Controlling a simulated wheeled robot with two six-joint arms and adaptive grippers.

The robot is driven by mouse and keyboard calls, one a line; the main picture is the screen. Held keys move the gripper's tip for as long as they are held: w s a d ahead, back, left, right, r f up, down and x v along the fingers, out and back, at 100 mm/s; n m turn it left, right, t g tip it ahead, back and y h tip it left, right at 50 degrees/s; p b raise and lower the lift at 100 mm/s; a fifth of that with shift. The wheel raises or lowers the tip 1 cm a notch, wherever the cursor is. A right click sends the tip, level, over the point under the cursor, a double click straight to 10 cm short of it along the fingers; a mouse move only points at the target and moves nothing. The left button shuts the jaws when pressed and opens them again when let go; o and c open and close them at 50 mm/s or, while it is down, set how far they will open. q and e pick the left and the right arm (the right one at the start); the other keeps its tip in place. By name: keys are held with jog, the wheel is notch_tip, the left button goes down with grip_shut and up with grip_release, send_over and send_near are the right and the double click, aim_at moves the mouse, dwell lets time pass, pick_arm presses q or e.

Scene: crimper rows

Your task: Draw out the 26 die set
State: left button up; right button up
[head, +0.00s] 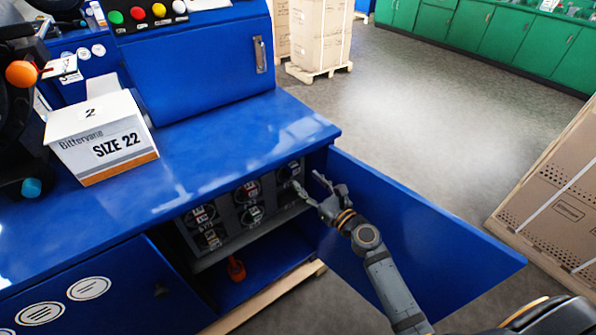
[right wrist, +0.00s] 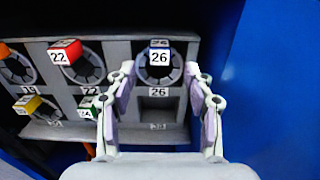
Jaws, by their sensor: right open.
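The 26 die set (right wrist: 160,57) is a dark round piece with a white label reading 26. It sits in the upper right slot of the grey rack (right wrist: 125,134), which also shows inside the open blue cabinet in the head view (head: 238,244). My right gripper (right wrist: 160,75) is open in front of it, one finger low on each side of the die set, with nothing held. In the head view my right gripper (head: 309,187) reaches into the cabinet opening at the rack's right end. Whether the fingers touch the die set cannot be told. My left gripper is not in view.
The 22 die set (right wrist: 66,53) has a red top and sits left of the 26. A green-marked die (right wrist: 90,106) is lower left; the slot below the 26 looks empty. The open blue door (head: 420,225) stands close right of my arm. A SIZE 22 box (head: 103,138) is on the bench.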

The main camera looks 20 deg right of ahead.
aim_at(297, 170)
jog(key=shift+x, duration=3.5)
jog(key=shift+f, duration=0.1)
grip_shut()
jog(key=shift+r, duration=0.3)
jog(key=shift+d+f, duration=0.1)
jog(key=shift+p+v, duration=0.3)
jog(key=shift+v, duration=2.4)
jog(key=shift+b+v, duration=0.3)
jog(key=shift+v, duration=1.65)
